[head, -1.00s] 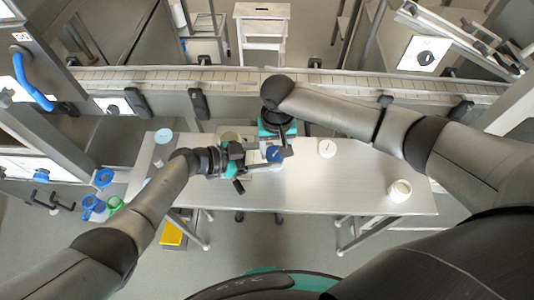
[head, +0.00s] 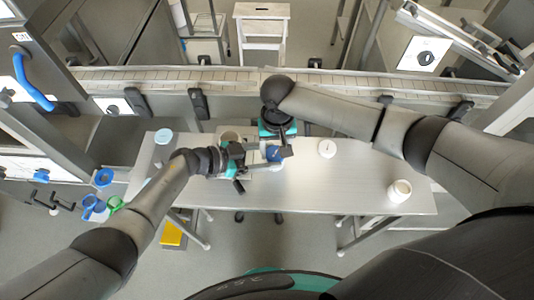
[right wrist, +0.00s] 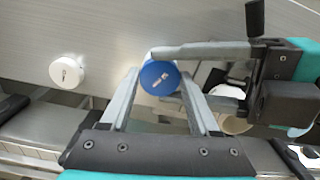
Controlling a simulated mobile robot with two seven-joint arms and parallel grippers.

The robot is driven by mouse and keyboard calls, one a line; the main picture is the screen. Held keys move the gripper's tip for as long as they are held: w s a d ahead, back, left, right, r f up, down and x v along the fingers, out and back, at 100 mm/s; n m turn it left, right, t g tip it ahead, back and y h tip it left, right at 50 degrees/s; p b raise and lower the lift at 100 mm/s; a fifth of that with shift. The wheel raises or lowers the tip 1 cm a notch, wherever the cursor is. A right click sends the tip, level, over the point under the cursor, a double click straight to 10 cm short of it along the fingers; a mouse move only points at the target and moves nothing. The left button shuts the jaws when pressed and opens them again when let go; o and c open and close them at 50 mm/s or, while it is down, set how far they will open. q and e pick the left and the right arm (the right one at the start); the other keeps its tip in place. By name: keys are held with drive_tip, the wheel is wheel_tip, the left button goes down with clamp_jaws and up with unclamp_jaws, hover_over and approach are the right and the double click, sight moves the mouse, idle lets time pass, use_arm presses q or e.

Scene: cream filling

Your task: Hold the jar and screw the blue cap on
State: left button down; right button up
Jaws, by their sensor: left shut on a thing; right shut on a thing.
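The blue cap (head: 274,153) sits between both grippers above the table, and its round top faces me in the right wrist view (right wrist: 160,77). My right gripper (right wrist: 158,88) is shut on the cap, with a finger on each side. It comes from the far side in the head view (head: 281,150). My left gripper (head: 262,157) reaches in from the left, shut at the cap's place. Its fingers also show in the right wrist view (right wrist: 172,75), just under the cap. The jar they hold is mostly hidden below the cap, so I cannot tell how the cap seats on it.
A conveyor (head: 340,88) runs along the back. A yellow bin (head: 172,234) stands below left.

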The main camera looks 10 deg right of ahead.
clamp_jaws()
drive_tip(key=m, duration=0.3)
drive_tip(key=shift+f+m, duration=0.1)
drive_tip(key=shift+m, duration=1.1)
drive_tip(key=shift+m, duration=0.4)
